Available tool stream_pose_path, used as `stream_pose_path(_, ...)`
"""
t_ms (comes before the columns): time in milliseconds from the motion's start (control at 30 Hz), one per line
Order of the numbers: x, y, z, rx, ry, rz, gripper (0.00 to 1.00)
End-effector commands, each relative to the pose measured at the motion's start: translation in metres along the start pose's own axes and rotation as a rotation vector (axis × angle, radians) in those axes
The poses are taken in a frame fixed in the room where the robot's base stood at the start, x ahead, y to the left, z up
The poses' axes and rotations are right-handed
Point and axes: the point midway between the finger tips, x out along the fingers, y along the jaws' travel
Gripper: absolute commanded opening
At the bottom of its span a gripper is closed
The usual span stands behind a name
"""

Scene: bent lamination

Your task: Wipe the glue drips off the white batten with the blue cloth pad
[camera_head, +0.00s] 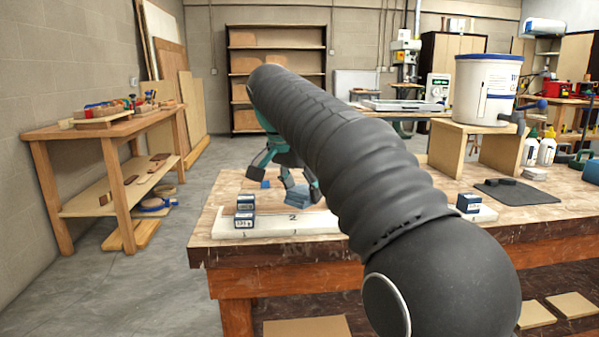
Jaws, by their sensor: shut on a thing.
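The white batten (290,228) lies along the front of the wooden bench, with numbers marked on it. My gripper (285,183) points down over the bench just behind the batten's left part. It is shut on the blue cloth pad (300,195), which shows low between the fingers, close above or at the batten's back edge; I cannot tell whether it touches. My dark arm crosses the picture and hides the batten's middle. Glue drips are too small to make out.
Dark blue boxes (245,208) stand on the batten's left end, and another blue box (468,203) stands toward its right end. A small blue piece (265,184) shows beside the gripper. A dark mat (520,192) and a white bucket (486,90) on a wooden stand are at right.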

Motion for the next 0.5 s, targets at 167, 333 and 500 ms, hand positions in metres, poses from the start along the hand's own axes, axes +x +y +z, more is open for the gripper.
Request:
stream_pose_path(167, -0.014, 0.002, -0.009, 0.007, 0.001, 0.000, 0.25)
stream_pose_path(333, -0.025, 0.004, -0.016, 0.010, 0.001, 0.003, 0.25)
stream_pose_path(500, -0.029, 0.005, -0.018, 0.011, 0.001, 0.003, 0.25)
